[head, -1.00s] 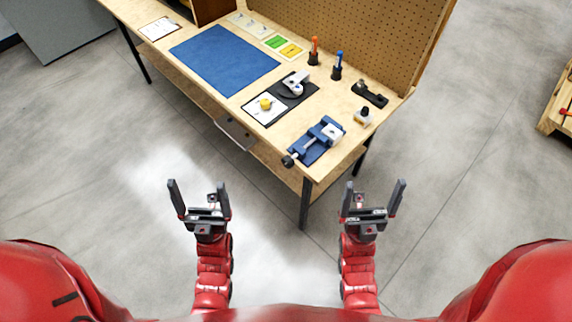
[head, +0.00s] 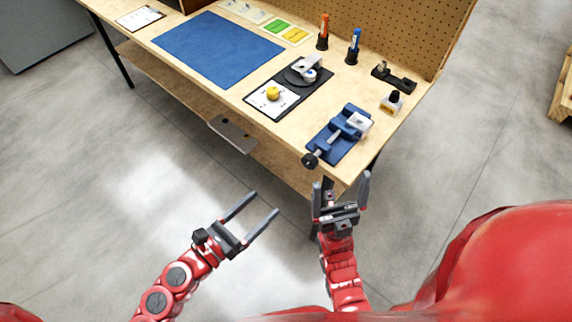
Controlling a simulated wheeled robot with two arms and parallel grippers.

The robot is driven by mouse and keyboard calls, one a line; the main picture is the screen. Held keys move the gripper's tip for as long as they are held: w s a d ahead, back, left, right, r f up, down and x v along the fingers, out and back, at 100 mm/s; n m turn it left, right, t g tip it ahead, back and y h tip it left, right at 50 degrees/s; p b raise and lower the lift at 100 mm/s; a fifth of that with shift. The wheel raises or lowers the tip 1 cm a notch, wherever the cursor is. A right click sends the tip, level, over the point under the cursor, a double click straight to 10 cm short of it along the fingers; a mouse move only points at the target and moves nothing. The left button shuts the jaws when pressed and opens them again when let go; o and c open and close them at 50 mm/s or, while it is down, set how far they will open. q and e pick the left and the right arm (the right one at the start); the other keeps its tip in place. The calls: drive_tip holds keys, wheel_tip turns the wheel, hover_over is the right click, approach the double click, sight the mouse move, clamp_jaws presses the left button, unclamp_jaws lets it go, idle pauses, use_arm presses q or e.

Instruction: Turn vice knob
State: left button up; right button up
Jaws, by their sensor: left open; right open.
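The blue vice (head: 340,135) stands on its base at the right front of the wooden bench, with a whitish block (head: 358,124) at its jaws. Its dark round knob (head: 310,161) sticks out over the bench's front edge. My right gripper (head: 341,180) is open and empty, in front of the bench edge, just below and right of the knob in the picture and apart from it. My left gripper (head: 264,202) is open and empty over the floor, left of and below the knob, its fingers pointing up and right.
A black tray (head: 318,88) with a yellow knob (head: 273,93) lies left of the vice. A small dark-capped bottle (head: 392,101) and black stand (head: 393,79) are behind it. A blue mat (head: 217,48) lies left.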

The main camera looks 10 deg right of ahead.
use_arm(q)
drive_tip(key=p, duration=0.3)
approach(307, 164)
drive_tip(key=x, duration=0.9)
drive_tip(key=shift+w+d, duration=0.2)
drive_tip(key=shift+w, duration=0.05)
drive_tip(key=shift+w+d+f, duration=0.1)
drive_tip(key=shift+w+d, duration=0.1)
drive_tip(key=shift+d, duration=0.2)
clamp_jaws()
